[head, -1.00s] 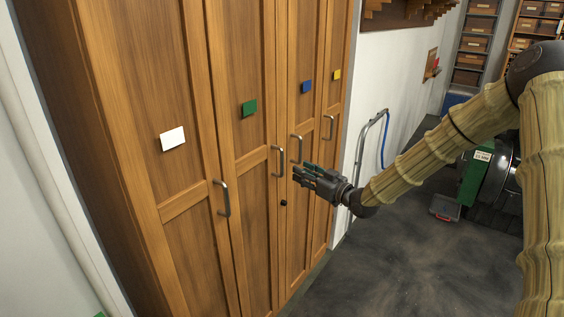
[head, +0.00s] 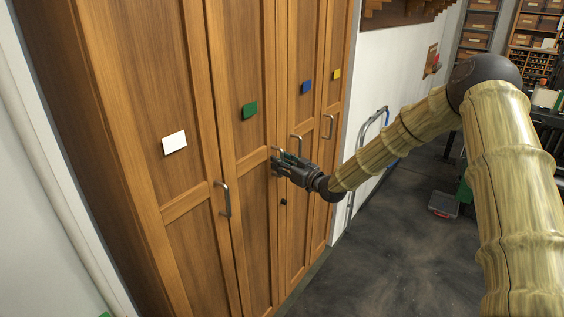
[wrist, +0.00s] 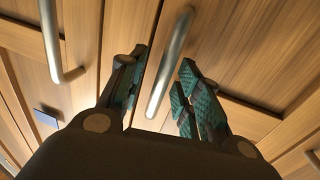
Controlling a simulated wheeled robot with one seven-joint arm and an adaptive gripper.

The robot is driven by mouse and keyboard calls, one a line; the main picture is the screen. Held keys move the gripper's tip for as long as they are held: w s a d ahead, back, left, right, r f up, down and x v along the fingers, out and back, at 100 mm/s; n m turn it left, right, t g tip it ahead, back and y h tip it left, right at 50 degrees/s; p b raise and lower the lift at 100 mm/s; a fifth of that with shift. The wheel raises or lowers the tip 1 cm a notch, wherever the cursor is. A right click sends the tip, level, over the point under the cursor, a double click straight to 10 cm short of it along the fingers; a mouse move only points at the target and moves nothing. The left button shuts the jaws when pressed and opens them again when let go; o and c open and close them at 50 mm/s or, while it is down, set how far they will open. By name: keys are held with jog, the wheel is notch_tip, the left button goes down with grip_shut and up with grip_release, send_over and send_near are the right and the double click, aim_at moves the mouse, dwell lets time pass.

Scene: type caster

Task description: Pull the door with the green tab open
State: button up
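The door with the green tab (head: 250,110) is the second from the left in a wooden wardrobe and looks shut. My gripper (head: 277,164) is at this door's handle and covers most of it in the head view. In the wrist view, the metal handle (wrist: 170,62) stands between the two teal-padded fingers of my gripper (wrist: 160,95). The fingers are apart, with a gap visible on each side of the bar. The handle to its left (wrist: 55,45) is outside the fingers, near the blue tab (wrist: 45,117).
Doors with a white tab (head: 174,143), a blue tab (head: 306,87) and a yellow tab (head: 337,74) flank it, each with a bar handle. A hand truck (head: 366,140) leans at the wall beyond. The floor (head: 390,260) in front is clear.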

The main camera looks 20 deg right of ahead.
grip_shut()
dwell(0.3)
